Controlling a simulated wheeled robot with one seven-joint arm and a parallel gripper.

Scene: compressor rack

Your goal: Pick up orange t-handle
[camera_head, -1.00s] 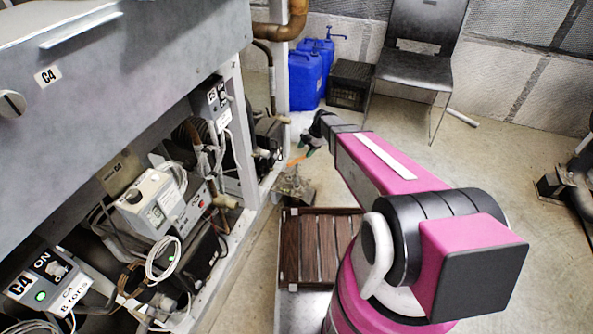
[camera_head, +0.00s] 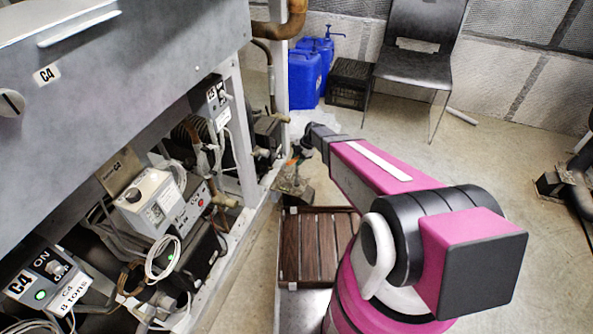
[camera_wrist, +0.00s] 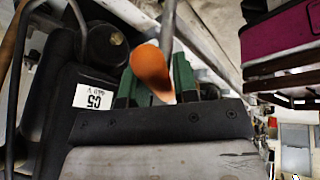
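The orange t-handle (camera_wrist: 150,70) shows in the wrist view as an orange grip seen close up, with a grey rod (camera_wrist: 168,25) beside it. My gripper (camera_wrist: 158,78) has its two green fingers apart, one on each side of the orange grip. I cannot see a finger pressing on it. In the head view, my gripper (camera_head: 301,150) is at the far end of my arm, just above the stand area beside the rack. There the handle is small and mostly hidden by my gripper.
The compressor rack (camera_head: 235,130) with pipes, cables and control boxes stands close on the left. A slatted wooden pallet (camera_head: 318,250) lies below my arm. Blue jugs (camera_head: 305,78), a black crate (camera_head: 349,84) and a chair (camera_head: 418,62) stand at the back.

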